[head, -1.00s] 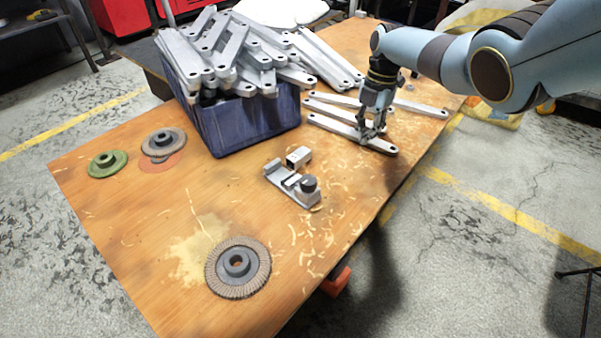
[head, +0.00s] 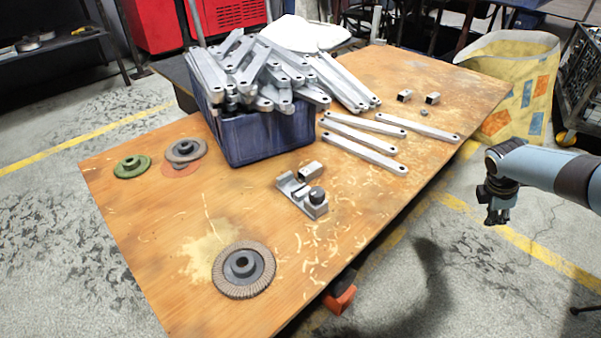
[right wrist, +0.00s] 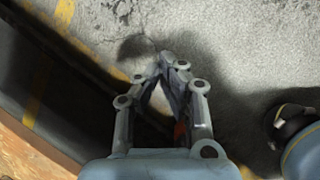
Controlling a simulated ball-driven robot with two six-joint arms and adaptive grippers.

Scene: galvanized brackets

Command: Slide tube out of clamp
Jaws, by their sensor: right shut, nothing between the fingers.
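A small metal clamp (head: 303,197) with a dark round knob sits on the wooden table, right of its middle. A short square tube (head: 311,171) lies at the clamp's far side; I cannot tell how far it sits inside the clamp. Two more short square tubes (head: 404,95) (head: 432,98) stand apart at the back right. My right gripper (head: 497,217) hangs over the floor, off the table's right edge, well right of the clamp. In the right wrist view its fingers (right wrist: 166,62) meet at the tips with nothing between them. My left gripper is not in view.
A blue bin (head: 262,138) heaped with galvanized brackets stands at the back of the table (head: 200,310). Several brackets (head: 362,153) lie loose right of it. Grinding discs (head: 243,268) lie at the left and front. The table around the clamp's front is clear.

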